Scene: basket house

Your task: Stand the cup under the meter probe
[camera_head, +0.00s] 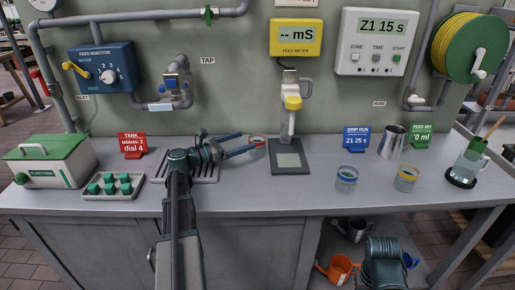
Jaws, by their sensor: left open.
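A small clear cup with a red rim (258,141) stands at the back of the bench, left of the feed meter's stand. My left gripper (247,143) is open, its blue fingers pointing right at this cup; I cannot tell whether they touch it. The meter probe (291,103), with a yellow cap, hangs on the wall below the yellow feed meter (296,37). A dark square stand with a pale plate (289,160) lies under the probe with no cup on it. My right gripper is not in view.
A blue-rimmed cup (346,180) and a yellow-rimmed cup (406,179) stand to the right. A metal jug (392,142) is behind them. A tray of green blocks (109,188) and a green-lidded box (48,161) are at left. The front middle of the bench is clear.

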